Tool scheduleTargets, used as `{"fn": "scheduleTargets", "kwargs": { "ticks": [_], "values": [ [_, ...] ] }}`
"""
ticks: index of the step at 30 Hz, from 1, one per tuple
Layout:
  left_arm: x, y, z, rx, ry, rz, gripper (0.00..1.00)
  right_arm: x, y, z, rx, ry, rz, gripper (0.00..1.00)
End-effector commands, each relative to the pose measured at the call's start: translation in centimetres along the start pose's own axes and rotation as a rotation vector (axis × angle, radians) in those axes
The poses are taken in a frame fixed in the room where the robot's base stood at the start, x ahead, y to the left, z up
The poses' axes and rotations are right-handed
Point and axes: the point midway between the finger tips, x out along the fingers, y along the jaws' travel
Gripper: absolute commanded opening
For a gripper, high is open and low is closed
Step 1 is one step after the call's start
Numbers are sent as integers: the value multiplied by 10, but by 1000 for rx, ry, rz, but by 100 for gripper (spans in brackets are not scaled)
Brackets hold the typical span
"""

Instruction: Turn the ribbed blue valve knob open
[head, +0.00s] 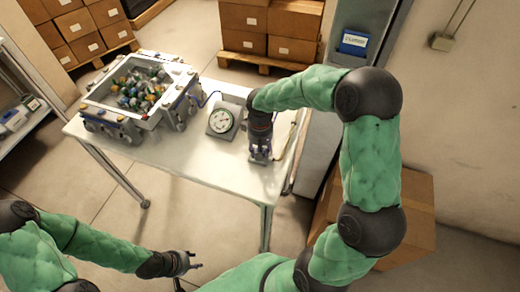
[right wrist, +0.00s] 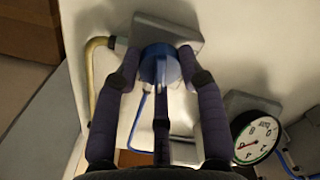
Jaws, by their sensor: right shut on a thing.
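The blue valve knob (right wrist: 160,64) shows in the right wrist view, in front of a grey block (right wrist: 178,34). Its ribs are hard to make out. My right gripper (right wrist: 158,70) is shut on it, with fingers on its left and right sides and one in front. In the head view my right gripper (head: 260,152) is at the right part of the white table, and it hides the knob there. My left gripper (head: 190,263) is open and empty in front of the table, well away from the knob.
A round dial gauge (head: 221,121) stands just left of my right gripper, and it also shows in the right wrist view (right wrist: 257,138). A grey-framed bin of colourful pieces (head: 95,92) fills the table's left. The front of the table (head: 190,160) is clear.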

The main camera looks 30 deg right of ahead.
Motion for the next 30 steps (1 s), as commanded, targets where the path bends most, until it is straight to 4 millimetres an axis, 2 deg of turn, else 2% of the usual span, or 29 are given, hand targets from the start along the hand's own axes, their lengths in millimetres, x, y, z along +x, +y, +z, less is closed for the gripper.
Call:
{"fn": "scheduleTargets", "kwargs": {
  "ticks": [12, 30],
  "values": [
    [4, -2, 0, 0, 0, 0, 40, 1, -1, 1, 249, -4, 0, 8],
    [5, -2, 0, 0, 0, 0, 40, 1, -1, 2, 310, -6, -1, 8]
  ]
}}
